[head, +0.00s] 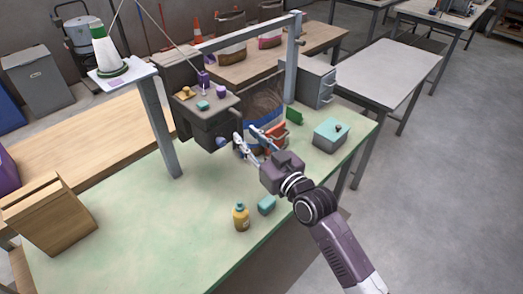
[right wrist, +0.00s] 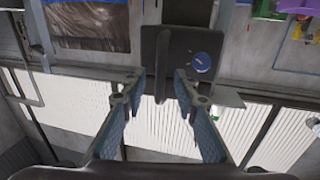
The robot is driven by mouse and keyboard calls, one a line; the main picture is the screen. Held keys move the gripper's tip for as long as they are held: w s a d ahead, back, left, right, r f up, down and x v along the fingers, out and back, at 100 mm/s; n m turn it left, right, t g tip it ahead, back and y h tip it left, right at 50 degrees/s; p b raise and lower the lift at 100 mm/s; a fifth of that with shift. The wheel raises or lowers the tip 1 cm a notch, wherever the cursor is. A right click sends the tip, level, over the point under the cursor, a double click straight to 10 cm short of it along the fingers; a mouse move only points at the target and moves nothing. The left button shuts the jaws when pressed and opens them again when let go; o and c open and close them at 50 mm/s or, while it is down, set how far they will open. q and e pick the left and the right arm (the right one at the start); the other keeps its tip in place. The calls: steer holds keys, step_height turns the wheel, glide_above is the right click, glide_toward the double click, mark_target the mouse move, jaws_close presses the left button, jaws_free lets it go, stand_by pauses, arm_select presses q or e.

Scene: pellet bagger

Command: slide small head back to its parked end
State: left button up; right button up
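A dark box-shaped head (head: 207,122) hangs below the pale beam (head: 240,35) of a frame at the middle of the green table; I take it to be the small head. It has a blue round knob (head: 221,141) low on its side. My right gripper (head: 246,136) is just right of it, with its fingers apart. In the right wrist view the open fingers (right wrist: 150,92) point at a dark plate (right wrist: 187,45) with a dark upright bar (right wrist: 163,65) and a blue disc (right wrist: 202,62). The bar stands ahead, between the finger lines; contact cannot be told. My left gripper is not in view.
A yellow bottle (head: 241,217) and a teal block (head: 266,205) stand near the front of the table. A cardboard box (head: 48,212) stands at the left. The table's middle left is clear.

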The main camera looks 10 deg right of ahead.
steer(key=v, duration=0.8)
steer(key=shift+s, duration=0.1)
steer(key=s+d+f+m+g+h, duration=0.1)
steer(key=s+d+f+g+h, duration=0.15)
steer(key=s+f, duration=0.4)
steer(key=s+d+f+g+h, duration=0.1)
steer(key=s+f+g+h, duration=0.1)
steer(key=s+f+g, duration=0.35)
steer(key=s+d+f+m+g+h, duration=0.15)
steer(key=s+d+f, duration=0.25)
steer(key=s, duration=0.5)
steer(key=s+d+f+m+g+h, duration=0.1)
steer(key=s+d+f+g+h, duration=0.15)
steer(key=s+d+f, duration=0.45)
step_height(320, 180, down, 27)
steer(key=s+a+g+b, duration=0.2)
steer(key=s+b, duration=0.1)
steer(key=s+d+f+g+b, duration=0.1)
steer(key=s+d+f+b, duration=0.1)
steer(key=s+f, duration=1.5)
step_height(320, 180, down, 2)
steer(key=shift+d+f+b, duration=0.1)
steer(key=shift+d+b, duration=0.25)
